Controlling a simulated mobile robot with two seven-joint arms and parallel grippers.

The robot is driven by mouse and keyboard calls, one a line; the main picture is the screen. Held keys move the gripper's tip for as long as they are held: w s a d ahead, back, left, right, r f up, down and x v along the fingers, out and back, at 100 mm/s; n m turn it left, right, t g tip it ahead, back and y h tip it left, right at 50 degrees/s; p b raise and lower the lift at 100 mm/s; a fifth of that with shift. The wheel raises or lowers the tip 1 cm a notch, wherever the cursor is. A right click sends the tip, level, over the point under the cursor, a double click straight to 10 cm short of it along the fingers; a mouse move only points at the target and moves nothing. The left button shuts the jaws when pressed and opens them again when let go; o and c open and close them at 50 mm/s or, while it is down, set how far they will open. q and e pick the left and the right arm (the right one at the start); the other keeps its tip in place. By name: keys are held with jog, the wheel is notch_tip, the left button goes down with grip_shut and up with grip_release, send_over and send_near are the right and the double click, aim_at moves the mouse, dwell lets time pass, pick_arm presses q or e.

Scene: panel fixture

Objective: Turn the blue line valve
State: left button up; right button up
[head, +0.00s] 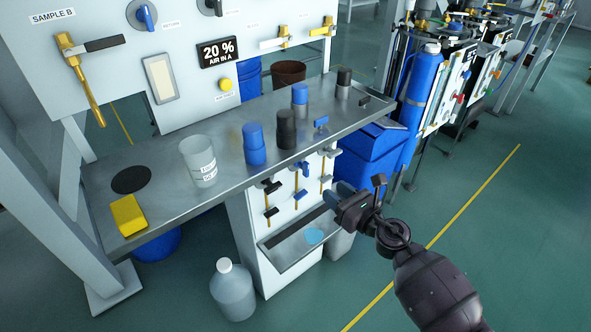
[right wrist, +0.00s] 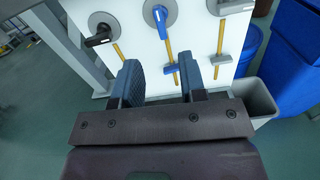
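A white panel (head: 285,222) under the bench carries three valves on yellow lines. The blue-handled valve (head: 302,168) is the middle one, between a black-handled valve (head: 270,186) and a grey-handled valve (head: 327,153). In the right wrist view the blue handle (right wrist: 163,30) slants down across a round grey base, with a smaller blue handle (right wrist: 173,69) lower on the same line. My right gripper (head: 340,196) is in front of the panel, right of the valves. Its fingers (right wrist: 161,82) are apart with nothing between them, pointing towards the blue line. My left gripper is out of view.
The steel bench (head: 225,165) overhangs the panel and holds several bottles and a yellow block (head: 128,215). A tray (head: 290,250) juts out below the valves. A blue bin (head: 368,160) stands to the right. A jug (head: 233,290) is on the floor. Floor at right is clear.

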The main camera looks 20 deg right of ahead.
aim_at(308, 170)
jog(key=shift+n, duration=0.4)
jog(key=b+x, duration=0.1)
jog(key=x, duration=1)
jog(key=shift+w+a, duration=0.1)
jog(key=shift+w, duration=0.1)
grip_shut()
